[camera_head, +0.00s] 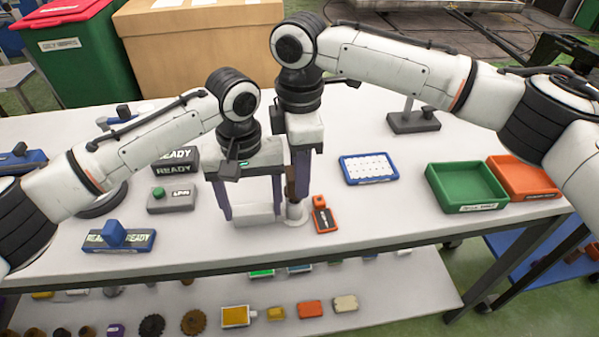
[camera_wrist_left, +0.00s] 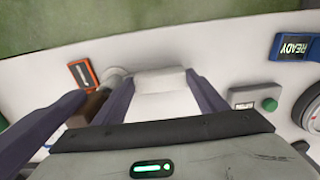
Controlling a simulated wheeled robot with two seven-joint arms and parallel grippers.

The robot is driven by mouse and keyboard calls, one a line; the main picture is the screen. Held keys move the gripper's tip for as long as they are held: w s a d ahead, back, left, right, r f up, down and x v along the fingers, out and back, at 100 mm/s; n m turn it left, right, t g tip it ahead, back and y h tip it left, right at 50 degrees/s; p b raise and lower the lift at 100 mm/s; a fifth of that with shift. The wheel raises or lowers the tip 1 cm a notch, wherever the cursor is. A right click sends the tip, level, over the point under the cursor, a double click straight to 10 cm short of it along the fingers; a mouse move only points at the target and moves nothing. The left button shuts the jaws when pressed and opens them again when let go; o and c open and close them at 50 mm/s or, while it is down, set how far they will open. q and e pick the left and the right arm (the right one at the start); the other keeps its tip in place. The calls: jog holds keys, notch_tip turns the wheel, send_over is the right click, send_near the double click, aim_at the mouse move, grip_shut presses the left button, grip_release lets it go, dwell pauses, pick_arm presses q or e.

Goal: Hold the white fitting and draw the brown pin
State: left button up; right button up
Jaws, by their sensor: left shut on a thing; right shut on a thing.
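The white fitting (camera_head: 254,216) sits on the table, with a white block and a round grey-white socket (camera_head: 294,211) at its right end. My left gripper (camera_head: 250,206) is shut on the block, one purple finger at each end. The fitting also shows between these fingers in the left wrist view (camera_wrist_left: 160,82). The brown pin (camera_head: 291,184) stands upright above the socket. My right gripper (camera_head: 300,190) is shut on the pin from above, its fingers partly hiding it. Whether the pin's lower end is still inside the socket I cannot tell.
A blue tray with white pegs (camera_head: 368,168), a green tray (camera_head: 467,186) and an orange bin (camera_head: 522,178) stand to the right. A grey button box (camera_head: 171,199) and a blue READY block (camera_head: 118,238) stand left.

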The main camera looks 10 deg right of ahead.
jog(key=shift+r, duration=2.9)
jog(key=shift+r, duration=0.1)
jog(key=shift+r, duration=1.25)
pick_arm(q)
jog(key=shift+a+f, duration=0.2)
jog(key=shift+f, duration=0.05)
pick_arm(e)
jog(key=shift+r, duration=1.35)
grip_shut()
pick_arm(q)
jog(key=shift+s, duration=0.1)
jog(key=shift+r, duration=0.1)
jog(key=o, duration=1.6)
jog(key=shift+d, duration=0.15)
pick_arm(e)
jog(key=shift+f, duration=0.15)
pick_arm(q)
jog(key=shift+r, duration=0.15)
